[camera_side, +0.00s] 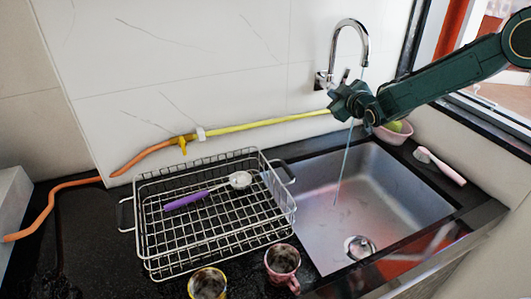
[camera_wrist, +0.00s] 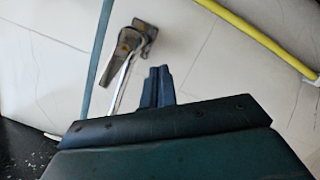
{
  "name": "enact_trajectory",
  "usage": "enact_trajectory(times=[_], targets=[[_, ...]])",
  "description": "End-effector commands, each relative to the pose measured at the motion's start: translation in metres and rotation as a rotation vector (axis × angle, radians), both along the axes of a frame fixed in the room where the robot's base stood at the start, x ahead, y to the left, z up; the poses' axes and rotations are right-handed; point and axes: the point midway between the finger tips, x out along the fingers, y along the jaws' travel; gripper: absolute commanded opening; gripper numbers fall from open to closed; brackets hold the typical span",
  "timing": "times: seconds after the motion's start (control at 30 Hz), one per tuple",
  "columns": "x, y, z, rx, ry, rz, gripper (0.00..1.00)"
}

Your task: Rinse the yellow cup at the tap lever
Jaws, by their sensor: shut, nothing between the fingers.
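The yellow cup (camera_side: 207,284) stands at the bottom edge of the side view, in front of the rack, partly cut off. The chrome tap (camera_side: 351,27) rises at the wall behind the sink, with its lever (camera_side: 345,75) low on its right. A thin bluish stream (camera_side: 343,165) falls into the sink. My gripper (camera_side: 334,98) is just below the lever, far from the cup; contact with the lever cannot be told. In the wrist view its fingers (camera_wrist: 159,72) are together and empty, close to the tap fitting (camera_wrist: 128,50).
A pink mug (camera_side: 283,265) stands right of the yellow cup. A wire rack (camera_side: 205,250) holds a purple-handled spoon (camera_side: 200,193). The steel sink (camera_side: 415,190) is open. A pink bowl (camera_side: 393,133) and brush (camera_side: 440,165) lie behind and right. A yellow hose (camera_side: 260,125) runs along the wall.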

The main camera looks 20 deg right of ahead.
Motion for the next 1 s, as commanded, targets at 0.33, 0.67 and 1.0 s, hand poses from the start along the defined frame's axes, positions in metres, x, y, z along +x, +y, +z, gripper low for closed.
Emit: enact_trajectory(times=[0.33,0.67,1.0], targets=[[0.011,0.033,0.028,-0.413,0.103,-0.152,0.00],[-0.019,0.064,0.068,-0.642,0.205,-0.372,0.00],[-0.044,0.076,0.083,-0.693,0.258,-0.478,0.00]])
